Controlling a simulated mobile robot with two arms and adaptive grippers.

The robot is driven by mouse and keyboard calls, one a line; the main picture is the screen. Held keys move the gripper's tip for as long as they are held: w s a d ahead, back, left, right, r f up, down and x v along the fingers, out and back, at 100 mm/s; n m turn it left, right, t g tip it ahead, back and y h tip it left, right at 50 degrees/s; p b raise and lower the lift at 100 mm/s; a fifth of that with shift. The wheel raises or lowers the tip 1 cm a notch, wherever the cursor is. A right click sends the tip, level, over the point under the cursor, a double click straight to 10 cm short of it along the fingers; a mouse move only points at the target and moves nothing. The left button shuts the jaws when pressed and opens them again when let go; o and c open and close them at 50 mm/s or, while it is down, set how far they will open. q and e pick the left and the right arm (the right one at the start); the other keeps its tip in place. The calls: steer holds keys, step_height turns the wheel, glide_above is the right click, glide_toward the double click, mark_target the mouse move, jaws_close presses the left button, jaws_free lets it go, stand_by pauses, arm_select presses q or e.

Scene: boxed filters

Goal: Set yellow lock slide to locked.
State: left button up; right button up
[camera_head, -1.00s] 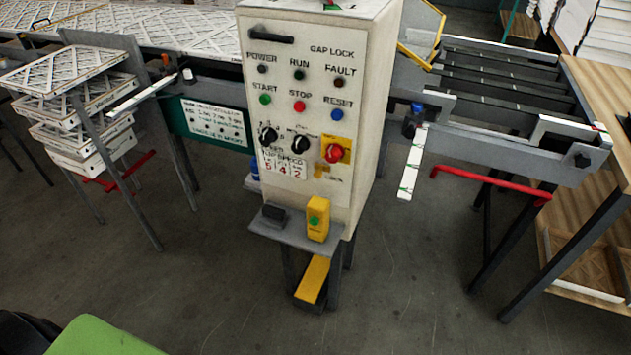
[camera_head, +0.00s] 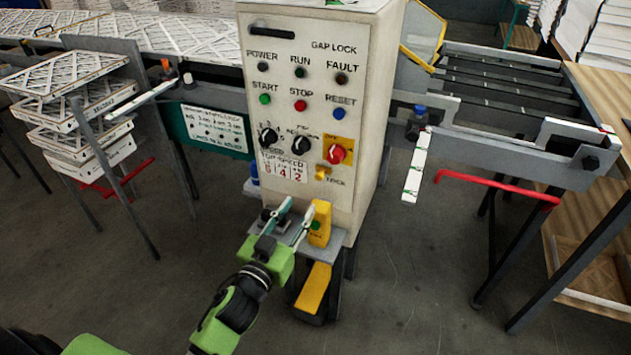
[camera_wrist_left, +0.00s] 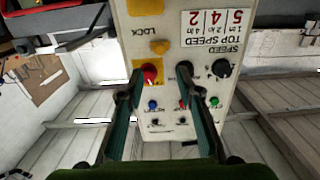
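The yellow lock slide (camera_head: 322,173) is a small yellow piece low on the front of the beige control cabinet (camera_head: 360,110), below the red knob (camera_head: 337,153) and above the LOCK label. It also shows in the left wrist view (camera_wrist_left: 160,46), where the panel appears upside down. Its exact position along its slot is too small to tell. My left gripper (camera_head: 294,218) is open and empty, below and left of the slide and apart from it, over the small shelf. In the left wrist view its fingers (camera_wrist_left: 160,98) are spread. My right gripper is not in view.
The shelf (camera_head: 337,238) under the panel holds a yellow box (camera_head: 320,222) with a green button, close beside my gripper. Two black dials (camera_head: 301,144) and several buttons are on the panel. A white bar (camera_head: 416,168) juts out at the right. The floor in front is clear.

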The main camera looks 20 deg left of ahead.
mark_target(319, 178)
arm_select(q)
steer(key=w, duration=0.5)
steer(key=w+p, duration=0.1)
steer(key=w, duration=0.5)
steer(key=shift+w+d, duration=0.2)
steer(key=shift+w, duration=0.05)
jaws_close()
